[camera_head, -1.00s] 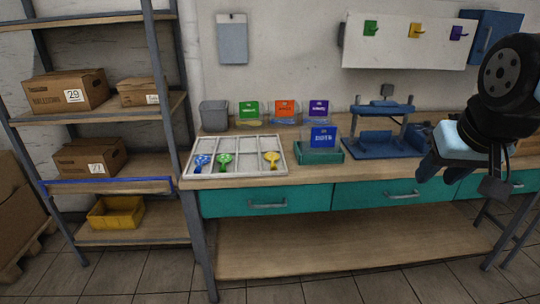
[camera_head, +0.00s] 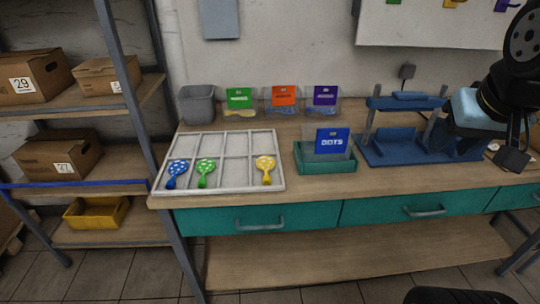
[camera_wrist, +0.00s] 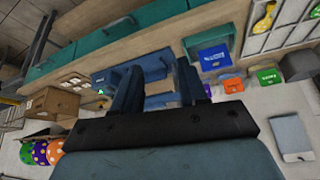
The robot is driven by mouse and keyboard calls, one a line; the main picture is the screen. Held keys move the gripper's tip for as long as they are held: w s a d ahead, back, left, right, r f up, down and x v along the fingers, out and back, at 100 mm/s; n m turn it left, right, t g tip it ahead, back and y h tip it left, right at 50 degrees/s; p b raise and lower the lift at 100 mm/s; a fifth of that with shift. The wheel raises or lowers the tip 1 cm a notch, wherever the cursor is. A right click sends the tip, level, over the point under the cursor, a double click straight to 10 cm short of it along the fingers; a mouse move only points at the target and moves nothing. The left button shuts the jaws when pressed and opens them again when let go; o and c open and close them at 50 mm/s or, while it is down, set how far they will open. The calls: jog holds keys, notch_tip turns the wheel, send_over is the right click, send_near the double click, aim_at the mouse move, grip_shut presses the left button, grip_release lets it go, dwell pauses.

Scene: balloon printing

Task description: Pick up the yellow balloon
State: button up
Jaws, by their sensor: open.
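The yellow balloon (camera_head: 265,168) lies flat in a front compartment on the right side of the white divided tray (camera_head: 231,188), its round spotted part away from me. In the wrist view the yellow balloon (camera_wrist: 265,22) shows at the top right. A blue balloon (camera_head: 176,172) and a green balloon (camera_head: 205,171) lie in compartments to its left. My gripper (camera_wrist: 160,88) is open and empty in the wrist view, its two dark blue fingers apart. In the head view my arm's end is at the far right, well away from the tray; its fingertips are hard to make out there.
Right of the tray stands a green holder (camera_head: 325,166) with a blue card. A blue press (camera_head: 405,148) stands farther right, near my arm. A grey bin (camera_head: 197,104) and several card-topped bags line the wall. A shelf (camera_head: 125,189) with boxes stands left.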

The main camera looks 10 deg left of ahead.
jog(key=shift+w, duration=0.1)
jog(key=shift+o, duration=1.3)
jog(key=shift+w, duration=0.1)
jog(key=shift+w+a+f+y, duration=0.15)
jog(key=shift+w+y, duration=0.25)
jog(key=shift+w, duration=0.2)
jog(key=n+g, duration=0.1)
jog(key=n, duration=0.1)
send_near(267, 177)
jog(key=shift+n, duration=0.3)
jog(key=shift+x, duration=4.7)
